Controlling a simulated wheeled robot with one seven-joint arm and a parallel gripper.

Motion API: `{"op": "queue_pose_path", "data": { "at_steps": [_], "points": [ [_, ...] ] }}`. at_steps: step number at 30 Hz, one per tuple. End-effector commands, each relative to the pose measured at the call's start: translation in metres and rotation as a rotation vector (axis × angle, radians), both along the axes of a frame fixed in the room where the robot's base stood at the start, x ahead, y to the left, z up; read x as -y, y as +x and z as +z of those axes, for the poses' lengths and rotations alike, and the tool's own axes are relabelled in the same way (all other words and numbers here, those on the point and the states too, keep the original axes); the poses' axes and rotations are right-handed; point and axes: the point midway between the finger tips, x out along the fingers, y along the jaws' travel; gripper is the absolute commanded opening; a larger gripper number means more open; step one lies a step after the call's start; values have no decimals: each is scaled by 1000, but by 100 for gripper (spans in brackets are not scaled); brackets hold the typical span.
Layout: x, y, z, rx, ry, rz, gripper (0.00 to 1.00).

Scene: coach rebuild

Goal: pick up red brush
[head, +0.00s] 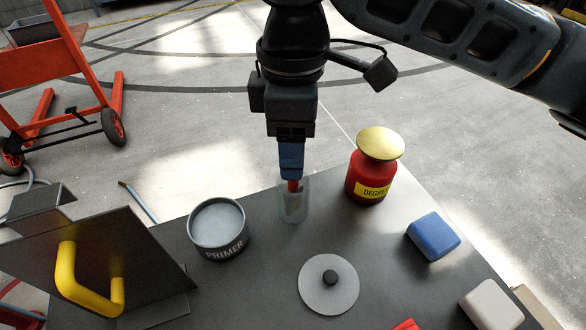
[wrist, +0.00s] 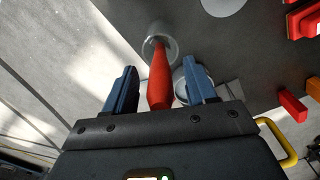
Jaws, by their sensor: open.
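The red brush (head: 293,186) stands in a clear glass jar (head: 293,208) near the far edge of the dark table. In the wrist view the brush's red handle (wrist: 159,78) points up between my two blue fingers, with its lower end inside the round jar (wrist: 160,36). My gripper (head: 291,168) is directly above the jar and open, with its fingers on either side of the handle. A gap shows on both sides of the handle in the wrist view. The fingers hide the handle's upper part in the head view.
A grey primer tin (head: 218,226) stands left of the jar, and a red degreaser bottle (head: 371,172) with a gold lid stands right. A grey disc (head: 328,285), blue block (head: 433,237) and white block (head: 491,305) lie nearer. A panel with a yellow handle (head: 85,283) is at left.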

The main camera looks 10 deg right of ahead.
Motion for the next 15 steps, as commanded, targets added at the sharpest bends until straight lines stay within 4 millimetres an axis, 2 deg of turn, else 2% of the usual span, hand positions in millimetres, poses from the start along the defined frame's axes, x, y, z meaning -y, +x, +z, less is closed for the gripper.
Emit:
{"op": "queue_pose_path", "data": {
  "at_steps": [6, 15],
  "points": [
    [0, 0, 0, 0, 0, 0, 54],
    [0, 0, 0, 0, 0, 0, 25]
  ]
}}
